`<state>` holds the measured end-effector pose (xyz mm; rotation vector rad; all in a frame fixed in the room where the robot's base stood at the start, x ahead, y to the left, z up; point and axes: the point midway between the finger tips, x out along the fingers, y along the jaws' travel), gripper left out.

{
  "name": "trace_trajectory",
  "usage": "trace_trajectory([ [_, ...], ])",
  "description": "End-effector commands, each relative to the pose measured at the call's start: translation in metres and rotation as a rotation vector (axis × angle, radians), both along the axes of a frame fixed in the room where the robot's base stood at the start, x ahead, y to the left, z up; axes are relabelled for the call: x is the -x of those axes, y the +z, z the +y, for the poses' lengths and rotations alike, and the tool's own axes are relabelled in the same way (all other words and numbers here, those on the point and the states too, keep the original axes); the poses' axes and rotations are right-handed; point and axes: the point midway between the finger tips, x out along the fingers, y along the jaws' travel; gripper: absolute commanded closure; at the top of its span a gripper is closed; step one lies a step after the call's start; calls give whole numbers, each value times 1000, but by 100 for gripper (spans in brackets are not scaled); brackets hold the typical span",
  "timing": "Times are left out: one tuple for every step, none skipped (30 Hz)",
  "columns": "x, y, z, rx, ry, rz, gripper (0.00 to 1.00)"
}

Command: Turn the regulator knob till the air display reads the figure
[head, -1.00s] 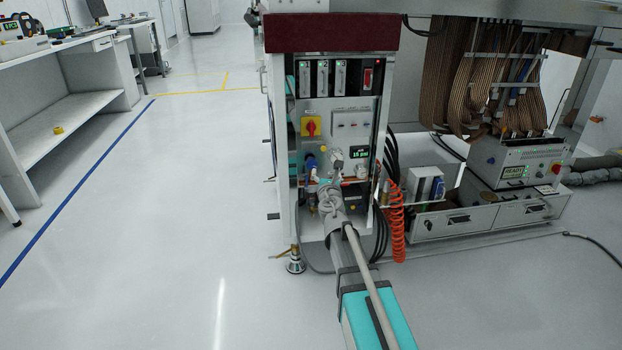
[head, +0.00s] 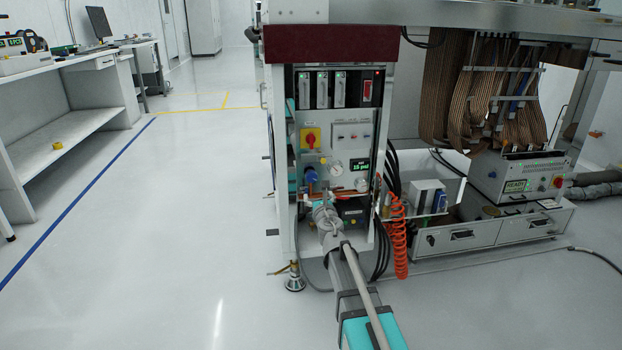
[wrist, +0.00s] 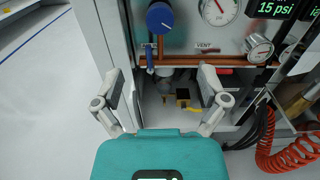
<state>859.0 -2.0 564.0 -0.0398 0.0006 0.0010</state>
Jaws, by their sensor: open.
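The blue regulator knob (head: 310,176) is on the panel of the open cabinet. In the wrist view the knob (wrist: 160,17) is at the top, a white mark on its face, above and beyond my fingertips. The air display (head: 360,165) is to its right, with green figures. In the wrist view the display (wrist: 271,8) reads 15 psi, cut by the top edge. My gripper (wrist: 168,88) is open and empty, its fingers apart below the knob and not touching it. In the head view my gripper (head: 322,208) is below the knob, its fingers hard to make out.
A round gauge (wrist: 219,10) sits between knob and display, with a smaller gauge (wrist: 258,47) below right. A copper pipe (wrist: 200,60) crosses under the knob. A coiled orange hose (head: 400,238) hangs at the right. Open floor (head: 170,240) lies to the left.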

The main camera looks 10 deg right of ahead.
Motion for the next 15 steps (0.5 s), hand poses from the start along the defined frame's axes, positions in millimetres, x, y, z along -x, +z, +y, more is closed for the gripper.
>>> trace_trajectory([
  [-5, 0, 0, 0, 0, 0, 7],
  [-8, 0, 0, 0, 0, 0, 7],
  [-12, 0, 0, 1, 0, 0, 7],
  [-15, 0, 0, 0, 0, 0, 7],
  [-19, 0, 0, 0, 0, 0, 7],
  [-24, 0, 0, 0, 0, 0, 7],
  [-28, 0, 0, 0, 0, 0, 7],
  [-32, 0, 0, -1, 0, 0, 7],
  [-38, 0, 0, -1, 0, 0, 7],
  [-43, 0, 0, -1, 0, 0, 7],
  [-47, 0, 0, -1, 0, 0, 7],
  [-54, 0, 0, -1, 0, 0, 7],
  [-58, 0, 0, 0, 0, 0, 7],
  [-63, 0, 0, 0, 0, 0, 7],
  [-69, 0, 0, 1, 0, 0, 7],
])
